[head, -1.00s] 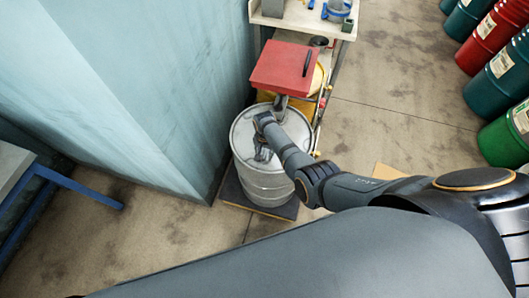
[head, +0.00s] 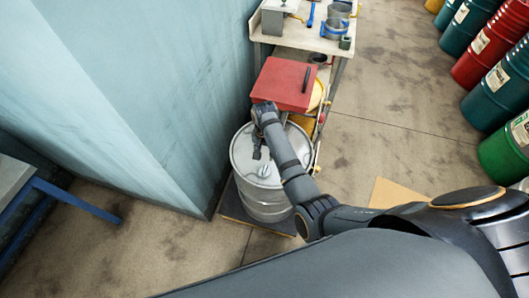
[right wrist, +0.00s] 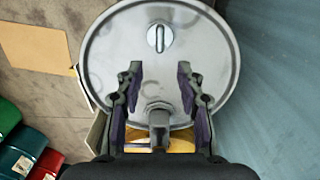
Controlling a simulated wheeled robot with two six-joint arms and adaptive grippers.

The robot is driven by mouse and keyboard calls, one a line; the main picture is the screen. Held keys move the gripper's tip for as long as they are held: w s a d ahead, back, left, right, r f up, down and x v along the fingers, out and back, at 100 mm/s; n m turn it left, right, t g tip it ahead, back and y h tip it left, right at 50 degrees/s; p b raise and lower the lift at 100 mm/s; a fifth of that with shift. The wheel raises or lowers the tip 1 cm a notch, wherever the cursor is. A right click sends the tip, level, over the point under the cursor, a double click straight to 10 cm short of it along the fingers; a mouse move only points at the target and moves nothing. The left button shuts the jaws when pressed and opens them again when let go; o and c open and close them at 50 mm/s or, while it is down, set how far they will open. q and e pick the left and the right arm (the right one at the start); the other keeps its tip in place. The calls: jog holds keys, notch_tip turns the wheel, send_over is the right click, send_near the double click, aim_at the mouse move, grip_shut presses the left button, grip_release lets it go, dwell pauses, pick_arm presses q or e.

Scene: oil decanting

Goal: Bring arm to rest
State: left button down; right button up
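A silver drum (head: 268,203) stands on a dark low platform in the head view. Its round lid fills most of the right wrist view (right wrist: 110,60), with a slotted cap (right wrist: 159,38) on it. My right gripper (head: 258,154) is above the drum lid, its fingers spread and empty in the right wrist view (right wrist: 158,78). A grey fitting (right wrist: 158,125) shows between the bases of the fingers near the lid's edge; whether it touches the gripper I cannot tell. My left gripper is not in view.
A red box-like lid (head: 284,84) lies just beyond my right wrist, above something yellow. A bench (head: 296,38) with tools stands behind. A blue wall (head: 150,90) is close on the left.

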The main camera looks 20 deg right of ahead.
dwell(0.5)
jog(key=s+d+n+t, duration=0.1)
jog(key=s+d+n, duration=0.2)
jog(key=s+d, duration=0.5)
jog(key=s+d+r+n+t, duration=0.1)
jog(key=s+r+n+t, duration=0.3)
jog(key=s+r, duration=0.65)
notch_tip(320, 180, down, 27)
jog(key=s+d+g+b, duration=0.2)
jog(key=s+g, duration=0.1)
jog(key=s+d+f+b, duration=0.1)
jog(key=s+f+b, duration=0.1)
jog(key=s+f, duration=1.7)
jog(key=shift+s+d+f+g+h, duration=0.25)
jog(key=shift+d+f+g+h, duration=0.15)
jog(key=shift+f, duration=0.5)
